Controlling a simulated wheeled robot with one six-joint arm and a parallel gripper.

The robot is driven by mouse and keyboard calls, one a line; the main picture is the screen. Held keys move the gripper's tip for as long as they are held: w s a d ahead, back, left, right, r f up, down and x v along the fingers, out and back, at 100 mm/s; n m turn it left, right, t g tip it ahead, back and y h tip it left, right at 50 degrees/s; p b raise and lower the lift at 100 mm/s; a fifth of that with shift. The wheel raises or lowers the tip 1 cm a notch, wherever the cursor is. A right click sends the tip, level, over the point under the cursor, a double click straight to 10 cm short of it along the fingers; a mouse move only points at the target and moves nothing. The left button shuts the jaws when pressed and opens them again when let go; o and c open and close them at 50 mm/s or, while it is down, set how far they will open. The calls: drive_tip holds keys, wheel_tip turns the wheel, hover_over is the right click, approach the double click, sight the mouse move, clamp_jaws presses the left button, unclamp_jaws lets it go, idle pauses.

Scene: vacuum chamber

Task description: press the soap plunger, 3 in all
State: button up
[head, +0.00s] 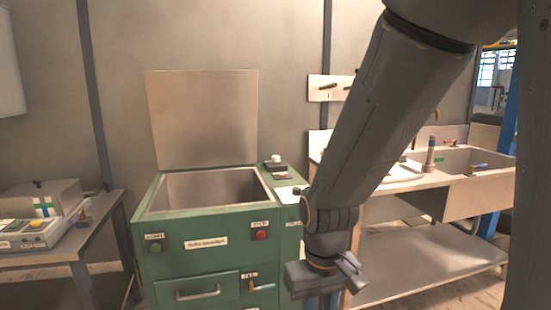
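No soap plunger can be made out for certain. A grey upright cylinder with a small orange top (431,152) stands at the near left of the sink (488,178) on the right; it may be a soap dispenser, but it is too small to tell. My gripper (325,284) hangs low in front of the green cabinet's right side, well left of and apart from that cylinder. Its fingers are not clear, so I cannot tell whether it is open or shut. My arm hides part of the bench behind it.
The green cabinet (205,262) has its lid (203,118) raised, with buttons and a drawer handle in front. A side table with devices (40,262) stands at left. The sink bench has a lower shelf (430,262). A rack (324,88) hangs on the wall.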

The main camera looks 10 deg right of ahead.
clamp_jaws()
idle(1.4)
